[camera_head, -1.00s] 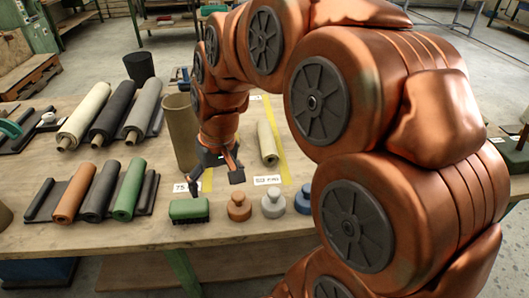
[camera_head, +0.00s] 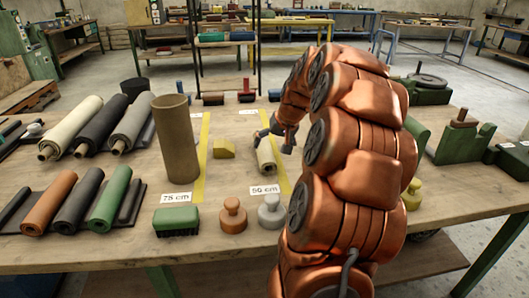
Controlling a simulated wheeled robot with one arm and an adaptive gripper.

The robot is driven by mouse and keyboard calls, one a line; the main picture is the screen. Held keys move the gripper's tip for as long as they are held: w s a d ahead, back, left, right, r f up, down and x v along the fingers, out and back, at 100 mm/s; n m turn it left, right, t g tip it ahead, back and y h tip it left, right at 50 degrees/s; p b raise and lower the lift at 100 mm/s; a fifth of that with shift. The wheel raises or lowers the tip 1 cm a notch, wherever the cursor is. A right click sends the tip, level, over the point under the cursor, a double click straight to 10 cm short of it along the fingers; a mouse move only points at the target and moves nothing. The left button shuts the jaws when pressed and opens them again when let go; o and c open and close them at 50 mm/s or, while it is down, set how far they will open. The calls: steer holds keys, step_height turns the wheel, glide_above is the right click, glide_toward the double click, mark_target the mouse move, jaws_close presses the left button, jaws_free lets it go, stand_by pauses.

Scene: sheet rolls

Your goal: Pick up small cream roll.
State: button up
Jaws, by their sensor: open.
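The small cream roll (camera_head: 266,157) lies on the table between two yellow tape lines, just behind the "50 cm" label (camera_head: 265,190). My gripper (camera_head: 273,143) is open at the far part of the roll, with one finger showing on each side of it. I cannot tell whether the fingers touch the roll. My gripper and arm hide the far end of the roll.
A tall brown tube (camera_head: 176,140) stands upright to the left, with a yellow block (camera_head: 223,148) between it and the roll. A green brush (camera_head: 175,222), an orange knobbed weight (camera_head: 233,216) and a grey one (camera_head: 271,212) stand in front. Several rolls lie at left.

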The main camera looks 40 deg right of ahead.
mark_target(269, 150)
steer(key=shift+x, duration=2.8)
steer(key=shift+w+d+r, duration=0.1)
steer(key=shift+w+r, duration=0.05)
jaws_close()
